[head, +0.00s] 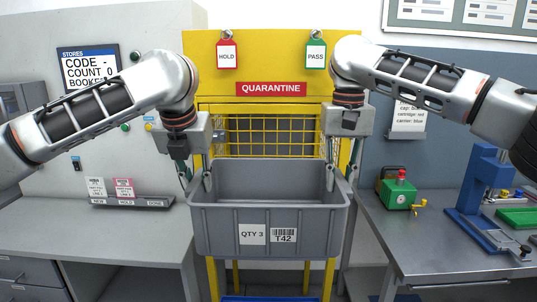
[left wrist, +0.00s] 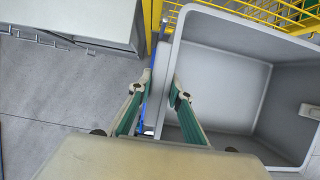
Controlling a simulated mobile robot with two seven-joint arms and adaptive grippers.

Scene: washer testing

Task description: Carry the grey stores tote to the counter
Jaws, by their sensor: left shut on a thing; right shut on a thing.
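The grey tote (head: 268,222) hangs upright between my two grippers in the middle of the head view, with labels "QTY 3" and "T42" on its front. My left gripper (head: 196,183) is shut on its left side wall, and my right gripper (head: 340,178) is shut on its right side wall. In the left wrist view the fingers of my left gripper (left wrist: 162,88) straddle the wall of the tote (left wrist: 225,75). The part of its inside that shows looks empty.
A yellow quarantine rack (head: 270,58) with a mesh front stands right behind the tote. The right bench (head: 440,245) carries a green box with a red knob (head: 398,190) and a blue press (head: 480,185). A small label tray (head: 130,201) sits at the back of the left counter.

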